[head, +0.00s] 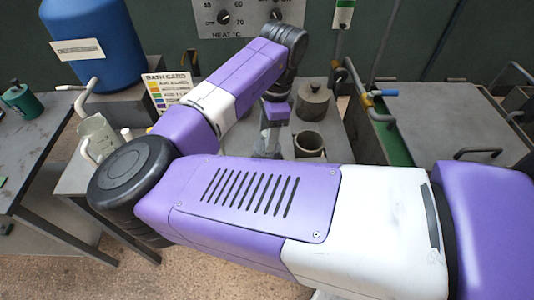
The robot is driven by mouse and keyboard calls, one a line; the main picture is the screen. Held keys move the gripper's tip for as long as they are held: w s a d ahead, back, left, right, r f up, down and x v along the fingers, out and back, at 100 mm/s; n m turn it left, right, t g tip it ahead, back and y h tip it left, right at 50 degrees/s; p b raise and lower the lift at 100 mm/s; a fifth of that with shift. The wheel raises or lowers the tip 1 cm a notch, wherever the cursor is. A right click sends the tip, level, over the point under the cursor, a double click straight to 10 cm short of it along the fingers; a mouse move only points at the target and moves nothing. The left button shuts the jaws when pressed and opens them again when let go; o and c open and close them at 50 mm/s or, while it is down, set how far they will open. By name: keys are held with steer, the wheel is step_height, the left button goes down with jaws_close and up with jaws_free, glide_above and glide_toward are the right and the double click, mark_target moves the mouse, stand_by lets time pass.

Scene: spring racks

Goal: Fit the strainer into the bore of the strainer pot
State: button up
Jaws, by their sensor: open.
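An open dark cylinder (309,144), which looks like the strainer pot, stands on the grey bench top in the middle of the head view. Its bore faces up and looks empty. Behind it stands a grey round piece with a knob on top (313,100); it may be the strainer, but I cannot tell for sure. My gripper (267,149) points down just left of the open cylinder, apart from it. It is open, and I see nothing held. My own forearm hides the front of the bench and part of the gripper's surroundings.
A blue drum (100,45), a bath card (167,90) and a clear jug (97,135) stand to the left. A heat control panel (245,15) is on the back wall. A grey lidded tank (440,120) with pipes stands to the right.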

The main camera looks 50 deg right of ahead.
steer(key=shift+f, duration=0.8)
jaws_close()
steer(key=shift+w, duration=0.1)
stand_by(0.7)
